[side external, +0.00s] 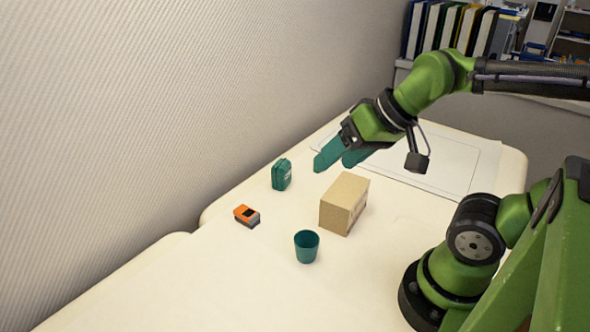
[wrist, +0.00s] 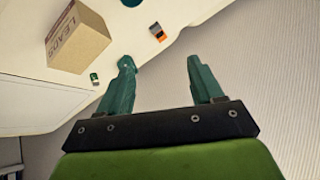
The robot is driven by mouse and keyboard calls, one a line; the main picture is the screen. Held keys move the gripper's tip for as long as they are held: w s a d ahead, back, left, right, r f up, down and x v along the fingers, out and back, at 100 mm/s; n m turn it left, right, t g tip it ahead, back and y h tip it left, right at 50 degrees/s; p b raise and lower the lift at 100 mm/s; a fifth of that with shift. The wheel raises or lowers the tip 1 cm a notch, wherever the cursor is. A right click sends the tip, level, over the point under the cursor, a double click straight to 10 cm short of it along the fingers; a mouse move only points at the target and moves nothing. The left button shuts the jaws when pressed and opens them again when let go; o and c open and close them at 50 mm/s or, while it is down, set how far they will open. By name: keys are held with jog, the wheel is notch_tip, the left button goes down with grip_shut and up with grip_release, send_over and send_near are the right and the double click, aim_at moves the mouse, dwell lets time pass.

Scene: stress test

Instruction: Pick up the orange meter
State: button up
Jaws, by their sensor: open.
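The orange meter (side external: 246,216) is a small orange and black block lying on the cream table. It also shows in the wrist view (wrist: 157,32), beyond the gap between the fingertips. My gripper (side external: 335,161) is open, with nothing between its teal fingers, which show in the wrist view (wrist: 160,64). It is raised above the table, apart from the meter, and to its upper right in the side view.
A teal case (side external: 281,174) stands behind the meter. A cardboard box (side external: 341,205) and a teal cup (side external: 306,247) stand to its right. A white sheet (side external: 440,160) lies at the back right. The table in front of the meter is clear. A ridged wall (side external: 150,110) rises behind the table.

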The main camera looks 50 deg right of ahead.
jog(key=w+a+f+n+g, duration=0.25)
jog(key=w+g, duration=0.25)
jog(key=w, duration=0.7)
jog(key=n+g+h, duration=0.2)
send_over(246, 211)
notch_tip(246, 211, down, 4)
jog(key=f, duration=0.7)
jog(key=a+f, duration=0.1)
jog(key=f, duration=0.3)
jog(key=shift+w+f, duration=0.1)
jog(key=shift+f, duration=0.15)
jog(key=shift+s+d+f, duration=0.1)
jog(key=shift+d+f, duration=0.05)
jog(key=shift+f, duration=0.75)
jog(key=shift+s+d+f, duration=0.1)
jog(key=shift+d+f, duration=0.05)
jog(key=shift+f, duration=0.75)
jog(key=shift+d+f, duration=0.15)
jog(key=shift+f, duration=0.75)
jog(key=shift+c, duration=0.3)
